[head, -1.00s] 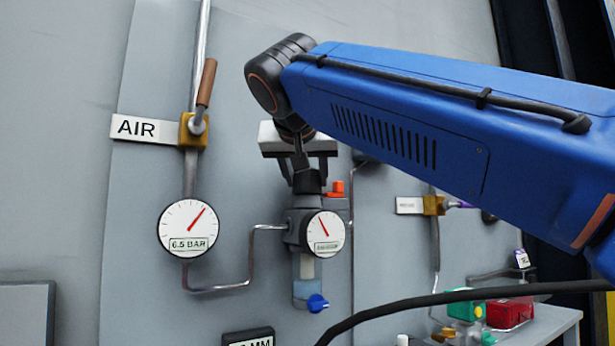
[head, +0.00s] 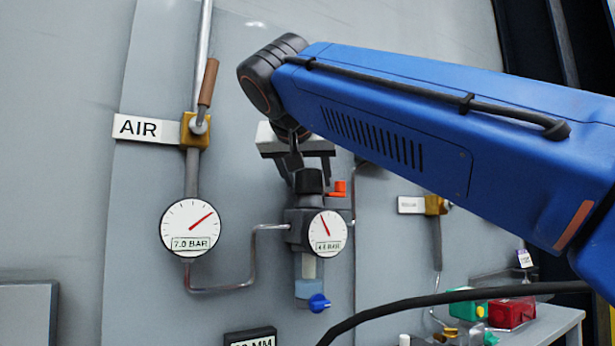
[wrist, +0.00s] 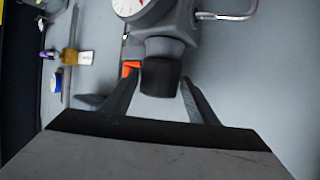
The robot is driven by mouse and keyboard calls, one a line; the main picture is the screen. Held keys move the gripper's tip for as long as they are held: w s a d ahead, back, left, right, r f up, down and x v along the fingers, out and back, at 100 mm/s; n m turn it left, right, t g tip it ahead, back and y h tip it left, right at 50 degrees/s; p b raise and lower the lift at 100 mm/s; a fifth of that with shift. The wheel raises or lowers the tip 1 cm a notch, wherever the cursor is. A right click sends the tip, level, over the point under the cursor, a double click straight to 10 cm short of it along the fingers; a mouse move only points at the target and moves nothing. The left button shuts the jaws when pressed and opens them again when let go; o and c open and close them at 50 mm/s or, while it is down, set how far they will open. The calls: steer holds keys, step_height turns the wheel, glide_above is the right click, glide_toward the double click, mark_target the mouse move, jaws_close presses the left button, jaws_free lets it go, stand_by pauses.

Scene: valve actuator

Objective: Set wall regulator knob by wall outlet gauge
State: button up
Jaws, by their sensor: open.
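The wall regulator (head: 297,226) has a black knob (head: 309,181) on top, which also shows in the wrist view (wrist: 160,78). The round white outlet gauge (head: 327,233) is on its front. Its red needle points up and slightly left, and its small label looks like 4.6 BAR. My gripper (head: 311,170) is above the regulator. In the wrist view its open fingers (wrist: 160,82) stand on either side of the knob, with visible gaps. The head view partly hides the fingertips' exact depth around the knob.
A larger gauge (head: 191,229) at left reads 7.0 BAR, below the AIR sign (head: 148,129) and a valve lever (head: 208,82). An orange fitting (head: 339,187) sits close to the knob's right. A blue drain knob (head: 319,303) hangs below the regulator.

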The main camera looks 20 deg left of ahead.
steer(key=v, duration=1.7)
steer(key=shift+r, duration=0.15)
steer(key=shift+d, duration=0.1)
steer(key=w+d+f+n+g+h, duration=0.1)
steer(key=w+d+f+g+h, duration=0.1)
steer(key=w+d+f, duration=1.1)
steer(key=d+f+g+h, duration=0.1)
steer(key=d+f+g, duration=0.2)
steer(key=d+f, duration=1.25)
steer(key=s+d+f+m+g, duration=0.1)
steer(key=s+d+f, duration=0.5)
steer(key=f, duration=0.6)
steer(key=s+d+f+m+g, duration=0.1)
steer(key=s+d+f, duration=0.5)
steer(key=f, duration=0.6)
steer(key=s+d+f+m+g, duration=0.1)
steer(key=s+d+f, duration=0.4)
steer(key=f, duration=0.8)
steer(key=d, duration=0.3)
steer(key=shift+s+g, duration=0.3)
steer(key=shift+s, duration=0.1)
